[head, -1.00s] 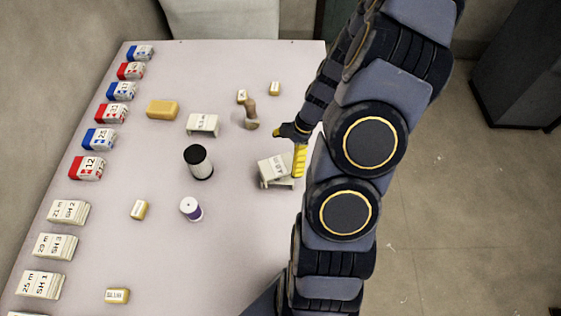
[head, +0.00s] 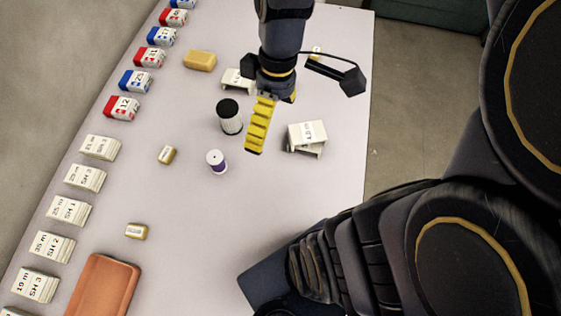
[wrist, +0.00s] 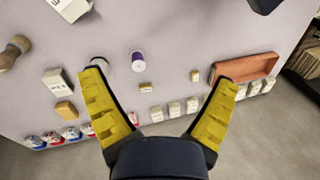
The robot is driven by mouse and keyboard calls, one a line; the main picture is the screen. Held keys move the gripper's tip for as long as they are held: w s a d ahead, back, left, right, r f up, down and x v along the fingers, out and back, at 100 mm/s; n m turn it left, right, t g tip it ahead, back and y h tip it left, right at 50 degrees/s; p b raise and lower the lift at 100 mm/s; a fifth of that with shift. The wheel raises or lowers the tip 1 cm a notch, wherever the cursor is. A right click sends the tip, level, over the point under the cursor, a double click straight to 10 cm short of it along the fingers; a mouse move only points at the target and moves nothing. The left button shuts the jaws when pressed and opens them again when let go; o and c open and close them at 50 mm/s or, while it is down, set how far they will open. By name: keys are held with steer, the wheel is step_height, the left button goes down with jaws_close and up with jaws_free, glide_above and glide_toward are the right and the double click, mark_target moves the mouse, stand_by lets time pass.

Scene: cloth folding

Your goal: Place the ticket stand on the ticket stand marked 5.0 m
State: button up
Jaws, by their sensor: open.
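White ticket stands lie on the pale table (head: 340,190). At right, one labelled ticket stand (head: 306,132) appears to rest slightly skewed on another stand (head: 307,151). Its label is too small to read surely. Another ticket stand (head: 236,78) stands alone behind my gripper, partly hidden by it; it also shows in the wrist view (wrist: 57,82). The stacked pair (wrist: 70,8) is cut off at the wrist view's top edge. My gripper (wrist: 162,82) is open and empty, its yellow fingers wide apart. In the head view it hangs left of the pair, apart from it.
A black-topped white cylinder (head: 230,116) and a purple-white bottle (head: 216,161) stand close to my gripper. A yellow block (head: 200,60) and small tan blocks (head: 167,154) lie around. Red, blue and white label blocks line the left edge. An orange tray (head: 104,286) lies lower left.

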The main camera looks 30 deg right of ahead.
steer(key=s+a+r+m+h, duration=0.2)
steer(key=s+a+r+m, duration=0.1)
steer(key=s+m, duration=0.3)
steer(key=shift+s+a+m, duration=0.3)
steer(key=shift+s+a, duration=0.45)
steer(key=shift+s, duration=0.55)
